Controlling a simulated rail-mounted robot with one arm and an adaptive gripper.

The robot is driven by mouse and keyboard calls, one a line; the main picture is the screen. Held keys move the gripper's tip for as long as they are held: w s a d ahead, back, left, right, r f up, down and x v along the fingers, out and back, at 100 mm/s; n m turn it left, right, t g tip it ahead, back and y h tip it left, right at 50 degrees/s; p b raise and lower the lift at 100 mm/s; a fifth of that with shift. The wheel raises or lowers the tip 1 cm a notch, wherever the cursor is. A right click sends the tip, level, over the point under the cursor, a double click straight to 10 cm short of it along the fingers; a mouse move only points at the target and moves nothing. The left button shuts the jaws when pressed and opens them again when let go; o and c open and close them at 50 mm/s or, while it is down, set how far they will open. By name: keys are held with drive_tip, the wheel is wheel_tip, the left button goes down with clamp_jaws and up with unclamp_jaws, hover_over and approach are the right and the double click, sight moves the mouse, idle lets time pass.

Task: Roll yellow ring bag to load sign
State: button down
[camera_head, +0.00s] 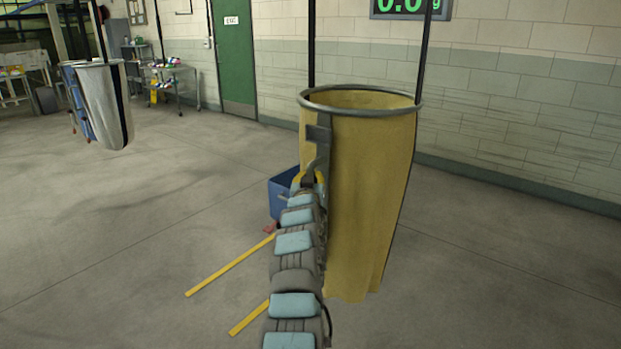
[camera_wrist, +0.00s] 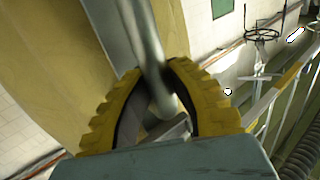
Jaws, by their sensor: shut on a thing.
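The yellow bag (camera_head: 372,200) hangs from its grey metal ring (camera_head: 362,108) on two dark straps, in the head view's centre right. A grey handle (camera_head: 318,158) runs down its left side. My gripper (camera_head: 308,182) is at that handle. In the wrist view, my gripper's yellow fingers (camera_wrist: 158,80) close around the grey handle bar (camera_wrist: 144,35), with the yellow bag (camera_wrist: 60,60) behind. The load sign (camera_head: 410,8) with green digits is on the back wall, cut off at the top; it reads about 0.0.
A grey and blue bag (camera_head: 105,100) hangs at the left. A blue bin (camera_head: 282,195) stands on the floor behind my arm. Yellow floor stripes (camera_head: 230,265) lie left of my arm. A green door (camera_head: 234,55) and a cart (camera_head: 172,80) are at the back. Floor at the right is clear.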

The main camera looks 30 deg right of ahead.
drive_tip(key=shift+w+a+r, duration=0.1)
drive_tip(key=shift+a+r, duration=0.1)
drive_tip(key=shift+r, duration=0.05)
drive_tip(key=c, duration=0.9)
unclamp_jaws()
drive_tip(key=shift+a+f, duration=0.15)
drive_tip(key=shift+a, duration=0.05)
drive_tip(key=shift+d, duration=0.25)
drive_tip(key=shift+s, duration=0.3)
drive_tip(key=shift+v, duration=5.8)
drive_tip(key=shift+a+f, duration=0.1)
drive_tip(key=shift+a, duration=0.05)
